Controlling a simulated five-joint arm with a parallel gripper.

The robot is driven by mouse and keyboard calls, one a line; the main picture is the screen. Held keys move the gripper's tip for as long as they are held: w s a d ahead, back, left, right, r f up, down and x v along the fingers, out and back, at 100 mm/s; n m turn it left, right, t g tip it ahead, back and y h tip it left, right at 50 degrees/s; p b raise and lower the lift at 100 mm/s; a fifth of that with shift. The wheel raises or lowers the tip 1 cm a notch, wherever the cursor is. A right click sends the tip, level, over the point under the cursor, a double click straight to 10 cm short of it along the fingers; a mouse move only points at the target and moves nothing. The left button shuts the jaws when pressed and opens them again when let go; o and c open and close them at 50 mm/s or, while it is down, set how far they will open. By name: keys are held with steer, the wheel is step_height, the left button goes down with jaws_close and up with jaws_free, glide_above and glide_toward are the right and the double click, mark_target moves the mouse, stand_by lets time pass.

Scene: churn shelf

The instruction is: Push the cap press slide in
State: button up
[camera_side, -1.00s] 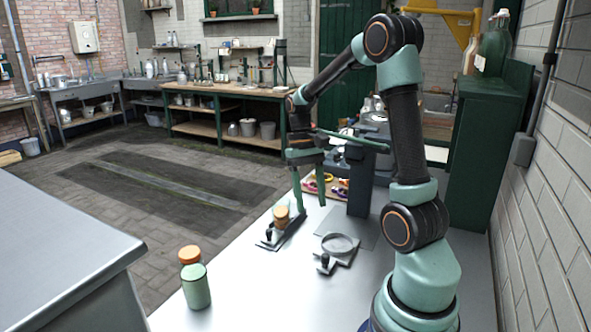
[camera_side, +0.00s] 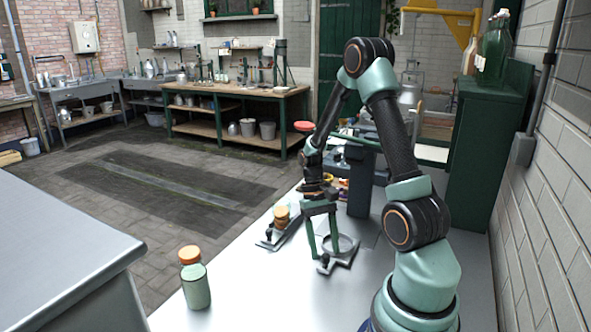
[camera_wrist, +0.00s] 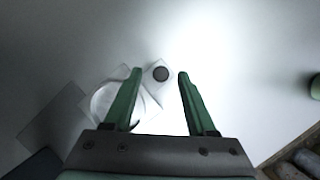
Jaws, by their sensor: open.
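The cap press (camera_side: 361,182) is a dark column at the back of the white table. In front of it lies a flat grey slide with a ring (camera_side: 347,246) and a dark upright knob at its near end. In the wrist view the slide's ring (camera_wrist: 108,103) is partly hidden by my left finger, and the dark knob (camera_wrist: 160,74) shows between the fingertips. My gripper (camera_side: 324,252) is open, pointing down, with its green fingers low over the knob end. I cannot tell whether they touch the slide.
Left of the slide, a holder (camera_side: 268,243) with its own knob carries an orange-topped piece (camera_side: 282,217). The table between is clear.

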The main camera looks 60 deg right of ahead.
steer(key=shift+s+a+f, duration=0.15)
steer(key=shift+s+f, duration=0.05)
steer(key=shift+f, duration=0.35)
steer(key=c, duration=0.9)
jaws_close()
steer(key=shift+s, duration=0.1)
